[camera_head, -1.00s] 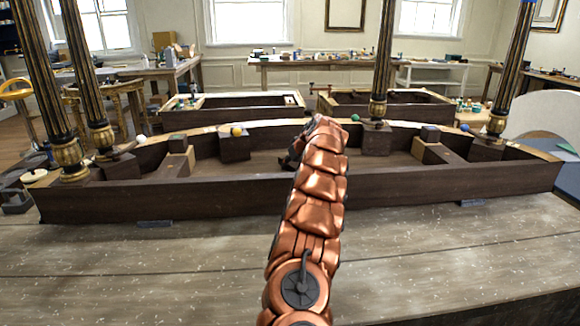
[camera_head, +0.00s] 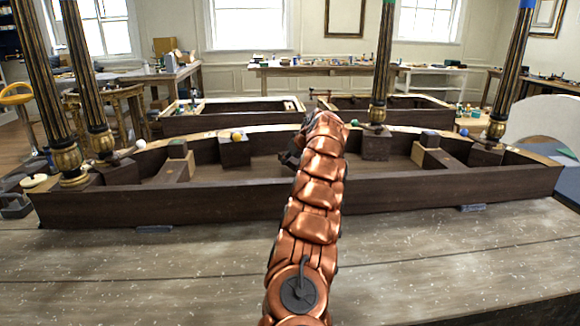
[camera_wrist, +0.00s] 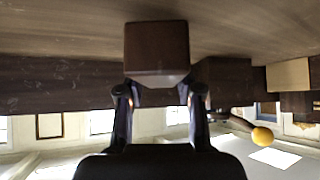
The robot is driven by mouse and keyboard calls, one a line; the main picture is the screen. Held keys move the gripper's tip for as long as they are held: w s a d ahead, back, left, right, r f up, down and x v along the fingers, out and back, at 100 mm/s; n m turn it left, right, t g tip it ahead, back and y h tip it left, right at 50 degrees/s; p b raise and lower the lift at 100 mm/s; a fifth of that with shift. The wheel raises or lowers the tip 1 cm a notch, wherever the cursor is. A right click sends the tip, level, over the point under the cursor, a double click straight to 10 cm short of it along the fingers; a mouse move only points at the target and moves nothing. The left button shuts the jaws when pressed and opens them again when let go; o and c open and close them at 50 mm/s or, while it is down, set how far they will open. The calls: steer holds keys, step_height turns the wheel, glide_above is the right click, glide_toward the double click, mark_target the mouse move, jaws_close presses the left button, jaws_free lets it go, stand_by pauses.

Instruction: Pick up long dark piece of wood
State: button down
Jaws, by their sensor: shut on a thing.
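In the wrist view my gripper (camera_wrist: 158,90) has its two dark fingers on either side of a dark brown wood piece (camera_wrist: 157,46), shut on it. The piece shows mostly its flat, squarish end, so its full length cannot be told. In the head view my copper arm hides the held piece and most of the gripper; only a dark part of the gripper (camera_head: 291,157) shows left of the arm, above the inside of a long dark wooden frame. The frame's long front rail (camera_head: 160,205) runs across the worktop, behind my arm.
Dark fluted columns with gilt bases (camera_head: 68,160) stand at the frame's left and right. Blocks (camera_head: 235,150) and small balls (camera_head: 237,136) sit along its curved back. More wooden frames (camera_head: 235,118) lie behind. The worktop (camera_head: 130,275) in front is largely bare.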

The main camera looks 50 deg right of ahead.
steer(key=shift+r+p, duration=0.8)
steer(key=shift+r, duration=2.35)
